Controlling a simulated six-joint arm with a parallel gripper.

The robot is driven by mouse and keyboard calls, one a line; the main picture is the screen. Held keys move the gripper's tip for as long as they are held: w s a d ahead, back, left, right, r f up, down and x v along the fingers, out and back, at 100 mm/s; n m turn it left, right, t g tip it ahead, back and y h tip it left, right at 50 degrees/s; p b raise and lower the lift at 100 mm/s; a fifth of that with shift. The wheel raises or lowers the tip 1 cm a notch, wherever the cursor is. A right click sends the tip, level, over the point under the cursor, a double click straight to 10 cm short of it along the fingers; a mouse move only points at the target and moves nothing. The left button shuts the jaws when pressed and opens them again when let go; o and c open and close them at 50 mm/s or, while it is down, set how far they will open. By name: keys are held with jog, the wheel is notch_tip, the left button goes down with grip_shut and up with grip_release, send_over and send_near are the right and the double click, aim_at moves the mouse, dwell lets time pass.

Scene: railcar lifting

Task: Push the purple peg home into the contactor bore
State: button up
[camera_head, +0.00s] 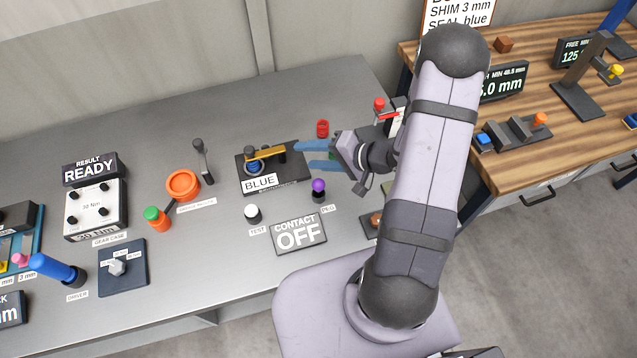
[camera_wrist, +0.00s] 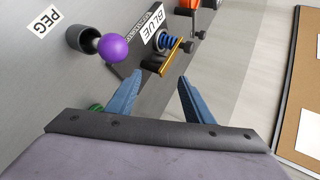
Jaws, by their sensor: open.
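The purple peg (camera_head: 318,185) shows its round purple knob on top of a dark round holder, beside a PEG label. In the wrist view the purple peg (camera_wrist: 112,47) is at upper left, with a short stem between knob and dark holder. The black unit labelled BLUE (camera_head: 290,174) carries a blue coil and a yellow bar; it also shows in the wrist view (camera_wrist: 132,62). I cannot make out a bore. My gripper (camera_head: 303,155) is open and empty above the right end of the BLUE unit, behind the peg. Its two blue fingers (camera_wrist: 160,76) are apart.
A CONTACT OFF display (camera_head: 299,234) stands in front of the peg. A white knob labelled TEST (camera_head: 253,213) is left of it. An orange ring (camera_head: 183,185) is farther left. The grey bench is clear behind the BLUE unit.

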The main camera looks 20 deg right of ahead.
aim_at(321, 189)
jog(key=s+a+r+m+t+y, duration=0.3)
jog(key=s+m+y, duration=0.3)
jog(key=s+m, duration=0.25)
jog(key=d+f+m+t+h+b, duration=0.1)
jog(key=f+m+t+h, duration=0.1)
jog(key=m+h, duration=0.1)
jog(key=s+d+f+m+t+h+b, duration=0.1)
jog(key=d+f+m+t+h, duration=0.1)
jog(key=m, duration=0.3)
jog(key=s+d+f+m+t+h+b, duration=0.1)
jog(key=f+m+t+h, duration=0.1)
jog(key=f+m+h, duration=0.1)
jog(key=shift+d+f+m+h, duration=0.15)
jog(key=shift+f+m+h, duration=0.3)
jog(key=shift+m, duration=0.6)
jog(key=shift+w, duration=0.1)
jog(key=shift+x, duration=2.4)
